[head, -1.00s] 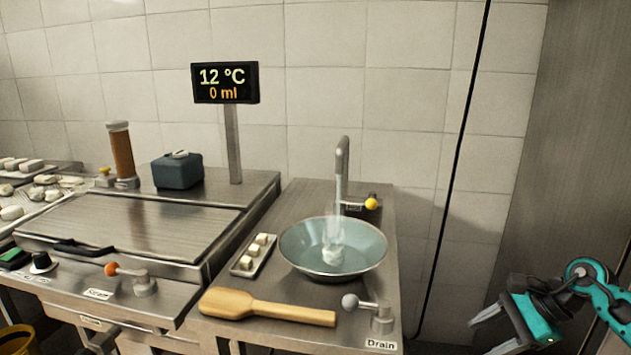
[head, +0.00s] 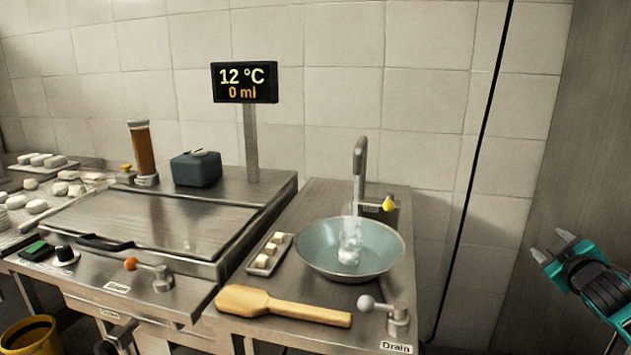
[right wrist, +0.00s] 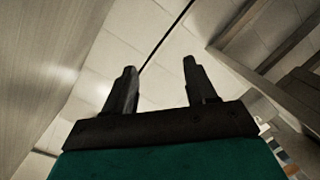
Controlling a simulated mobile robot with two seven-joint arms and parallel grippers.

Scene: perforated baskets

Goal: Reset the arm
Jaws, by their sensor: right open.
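My right gripper (head: 552,246) is at the right of the head view, beside the counter and clear of it. Its two fingers are apart with nothing between them. In the right wrist view the open fingers (right wrist: 160,80) point toward the tiled wall and hold nothing. My left gripper cannot be made out in the head view. Water runs from the tap (head: 359,165) into a blue-green bowl (head: 320,260) on the counter.
A wooden paddle (head: 285,306) lies at the counter's front, near the drain lever (head: 385,308). A small tray of white cubes (head: 262,264) is left of the bowl. A lidded metal cooker (head: 150,225) and a display (head: 245,82) stand further left. A yellow bucket (head: 28,335) is below.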

